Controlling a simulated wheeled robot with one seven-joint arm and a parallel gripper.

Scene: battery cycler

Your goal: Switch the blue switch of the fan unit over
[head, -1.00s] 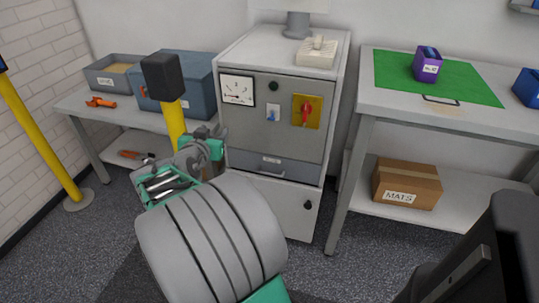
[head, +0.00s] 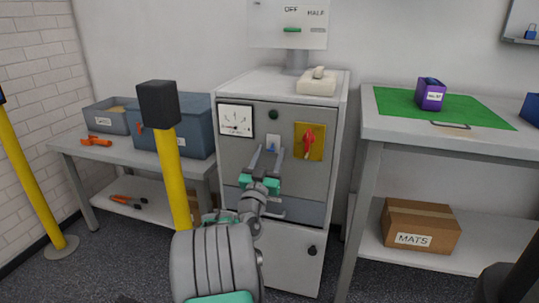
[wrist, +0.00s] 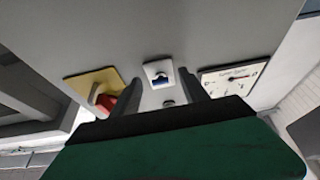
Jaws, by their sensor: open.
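The grey cabinet (head: 232,180) stands in the middle of the head view. On its front panel is a small white plate with the blue switch (head: 273,143), which also shows in the wrist view (wrist: 161,82) as a blue rocker on a white plate. My gripper (head: 266,153) is open and empty in front of the panel. Its two fingers point at the switch plate, one to each side of it in the wrist view. Whether a finger touches the panel cannot be told. Which way the rocker is tipped is too small to tell.
Beside the switch are a red rotary handle on a yellow plate (head: 309,141) and a dial gauge (head: 236,120). A yellow post with a black top (head: 158,104) stands close on the left. Benches flank the cabinet; a white block (head: 316,82) lies on top.

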